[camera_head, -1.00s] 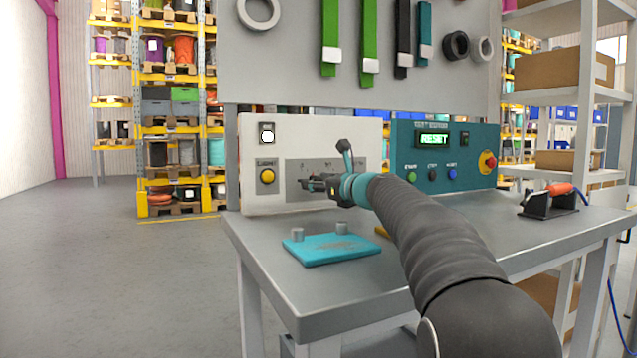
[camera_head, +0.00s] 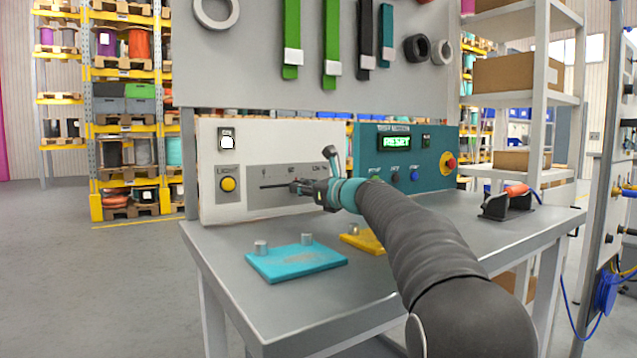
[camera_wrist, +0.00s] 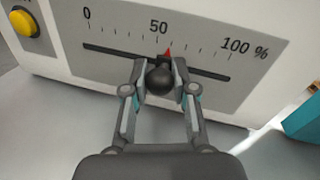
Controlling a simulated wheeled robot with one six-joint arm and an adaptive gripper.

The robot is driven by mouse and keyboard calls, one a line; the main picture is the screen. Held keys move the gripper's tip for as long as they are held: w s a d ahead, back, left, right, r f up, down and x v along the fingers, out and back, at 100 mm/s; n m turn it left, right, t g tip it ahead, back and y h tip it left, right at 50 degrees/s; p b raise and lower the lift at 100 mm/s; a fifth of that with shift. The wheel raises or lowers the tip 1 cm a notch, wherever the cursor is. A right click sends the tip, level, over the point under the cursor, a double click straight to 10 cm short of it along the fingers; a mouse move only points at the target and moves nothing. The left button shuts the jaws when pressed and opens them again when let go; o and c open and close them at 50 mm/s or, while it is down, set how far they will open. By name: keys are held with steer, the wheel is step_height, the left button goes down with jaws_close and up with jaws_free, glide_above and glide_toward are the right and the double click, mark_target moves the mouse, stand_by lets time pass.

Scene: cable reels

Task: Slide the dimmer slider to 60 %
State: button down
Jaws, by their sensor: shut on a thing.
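The dimmer panel (camera_head: 268,172) is a grey plate on a white box, with a dark horizontal slot. In the wrist view its scale (camera_wrist: 160,28) reads 0, 50 and 100 %. The slider knob (camera_wrist: 160,80) is a dark ball, with a red pointer (camera_wrist: 168,52) just right of the 50 mark, near the first tick past it. My gripper (camera_wrist: 160,78) is shut on the knob, one finger on each side. In the head view my gripper (camera_head: 298,187) is at the slot, and the knob is mostly hidden by it.
A yellow button (camera_head: 227,184) sits left of the panel. A teal control box (camera_head: 408,155) reading RESET stands to the right. A turquoise plate (camera_head: 296,262) with two pegs and a yellow plate (camera_head: 363,241) lie on the grey bench below my arm.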

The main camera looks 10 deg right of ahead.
steer(key=shift+d, duration=0.1)
steer(key=c, duration=0.9)
jaws_free()
steer(key=v, duration=1.1)
steer(key=shift+d, duration=0.15)
steer(key=shift+s+d, duration=0.15)
steer(key=shift+s, duration=0.15)
